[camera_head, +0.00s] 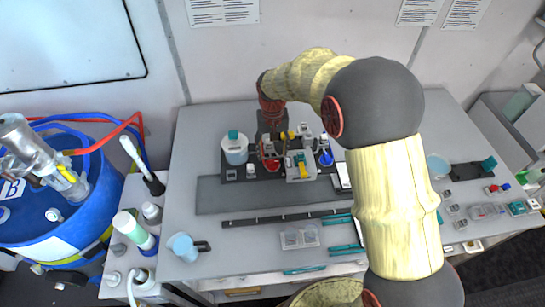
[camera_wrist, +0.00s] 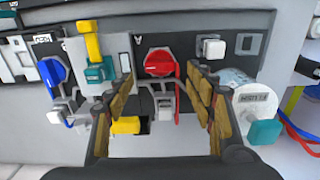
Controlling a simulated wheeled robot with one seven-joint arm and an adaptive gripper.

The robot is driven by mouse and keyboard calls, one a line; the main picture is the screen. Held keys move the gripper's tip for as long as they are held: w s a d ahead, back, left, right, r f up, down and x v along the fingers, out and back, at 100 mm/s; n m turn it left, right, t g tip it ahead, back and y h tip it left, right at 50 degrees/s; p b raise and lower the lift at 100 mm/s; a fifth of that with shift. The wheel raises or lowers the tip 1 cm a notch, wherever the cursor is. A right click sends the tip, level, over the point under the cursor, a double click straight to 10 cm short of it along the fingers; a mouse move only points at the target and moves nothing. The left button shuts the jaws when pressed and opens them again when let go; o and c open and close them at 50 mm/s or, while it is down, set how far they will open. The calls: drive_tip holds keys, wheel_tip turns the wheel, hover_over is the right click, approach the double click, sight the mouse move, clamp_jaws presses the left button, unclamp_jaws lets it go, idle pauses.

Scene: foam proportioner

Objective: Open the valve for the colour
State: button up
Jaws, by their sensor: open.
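The proportioner panel carries several coloured valves. A red knob (camera_wrist: 160,63) sits at the panel's middle in the wrist view; in the head view its red (camera_head: 271,166) shows just below my gripper (camera_head: 270,148). In the wrist view my gripper (camera_wrist: 160,82) is open, with brown-padded fingers to either side of the red knob and nothing held. I cannot tell whether the fingers touch it. A blue knob (camera_wrist: 52,70) is to the left, and a yellow lever (camera_wrist: 90,40) on a teal block (camera_wrist: 101,70) stands between them. Another yellow part (camera_wrist: 127,125) lies low between the fingers.
A white lidded container marked FLUSH (camera_wrist: 252,102) with a teal block stands right of the fingers. In the head view, a blue drum (camera_head: 80,225) with hoses is at left, and a jug (camera_head: 183,246) stands near the table's front.

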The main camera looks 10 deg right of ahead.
sight(273, 161)
wheel_tip(273, 161, up, 7)
idle(0.3)
idle(0.5)
drive_tip(key=s+d+t+b, duration=0.2)
drive_tip(key=s+d+b, duration=0.2)
drive_tip(key=s, duration=0.5)
drive_tip(key=s+d+f+t+b, duration=0.1)
drive_tip(key=s+d+b, duration=0.3)
drive_tip(key=s, duration=0.6)
drive_tip(key=s+d+t+b, duration=0.2)
drive_tip(key=s+d+b, duration=0.2)
drive_tip(key=s+b, duration=0.4)
drive_tip(key=shift+s+f+t, duration=0.3)
drive_tip(key=shift+s, duration=0.95)
